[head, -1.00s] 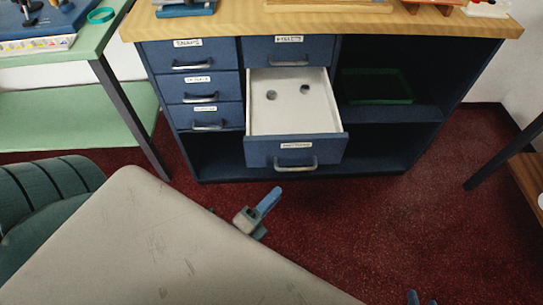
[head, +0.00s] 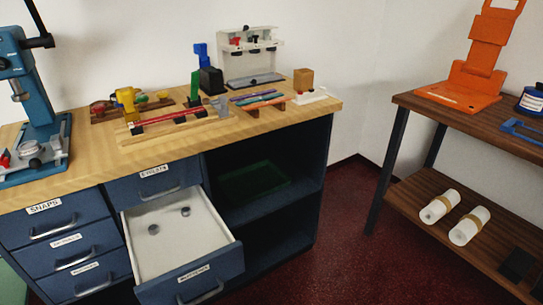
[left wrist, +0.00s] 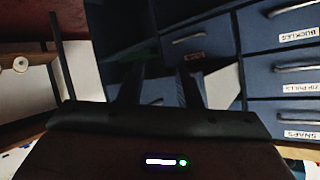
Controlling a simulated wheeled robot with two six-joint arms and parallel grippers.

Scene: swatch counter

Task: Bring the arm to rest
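My left gripper (left wrist: 158,88) shows in the left wrist view as two dark fingers standing apart, with nothing seen between them. It points toward the blue drawer unit (left wrist: 255,50). Neither gripper shows in the head view. In the head view the same blue drawer unit (head: 78,243) stands under a wooden counter top (head: 85,166). One drawer (head: 192,283) is pulled out. Its white inside (head: 170,252) holds two small round dark things (head: 153,229). The drawers above and beside it are shut.
A blue press (head: 40,95), small coloured items and a white rack (head: 250,50) stand on the counter. At the right, a dark wooden table (head: 440,112) bears an orange stand (head: 470,85), with white rolls (head: 440,206) on its lower shelf. Red floor (head: 350,240) lies clear between them.

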